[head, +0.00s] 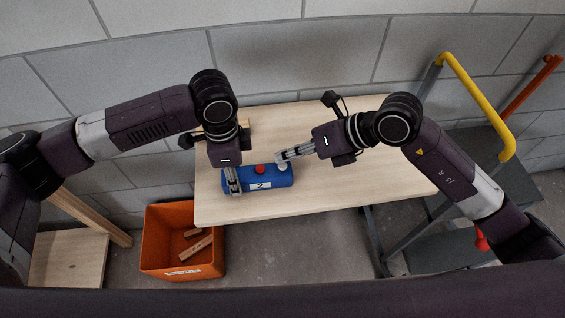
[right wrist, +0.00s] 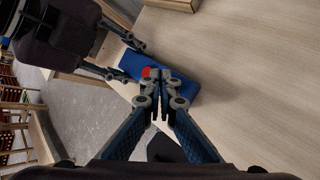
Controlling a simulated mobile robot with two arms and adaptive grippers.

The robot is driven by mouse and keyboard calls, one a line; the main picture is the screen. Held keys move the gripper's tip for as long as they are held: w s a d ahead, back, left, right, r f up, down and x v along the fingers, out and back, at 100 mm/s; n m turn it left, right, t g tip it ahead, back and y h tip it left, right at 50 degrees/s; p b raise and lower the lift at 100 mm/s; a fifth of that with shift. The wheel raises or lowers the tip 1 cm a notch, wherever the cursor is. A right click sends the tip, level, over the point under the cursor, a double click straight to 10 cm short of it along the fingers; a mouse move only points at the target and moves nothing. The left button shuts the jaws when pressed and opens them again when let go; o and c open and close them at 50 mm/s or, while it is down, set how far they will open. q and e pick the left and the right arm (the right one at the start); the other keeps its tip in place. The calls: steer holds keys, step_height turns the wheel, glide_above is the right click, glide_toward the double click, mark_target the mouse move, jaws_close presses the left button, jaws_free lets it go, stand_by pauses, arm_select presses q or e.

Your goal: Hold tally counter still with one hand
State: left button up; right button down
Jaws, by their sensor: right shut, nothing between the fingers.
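The tally counter (head: 262,178) is a blue box with a red button, a pale button at its right and a label reading "2". It lies near the table's front left edge and also shows in the right wrist view (right wrist: 183,94). My left gripper (head: 233,187) is at its left end, with one finger on either side, seemingly closed against it. My right gripper (head: 279,158) is shut and empty, its tips by the pale button. In the right wrist view its fingertips (right wrist: 161,76) overlap the counter beside the red button; whether they touch is unclear.
An orange bin (head: 153,240) with wooden pieces stands on the floor at left. A cart with a yellow handle (head: 480,83) stands at right. A block wall is behind.

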mark_target(286, 166)
steer(key=shift+r, duration=2.5)
arm_select(q)
steer(key=o, duration=1.3)
steer(key=shift+o, duration=0.2)
step_height(286, 166, up, 12)
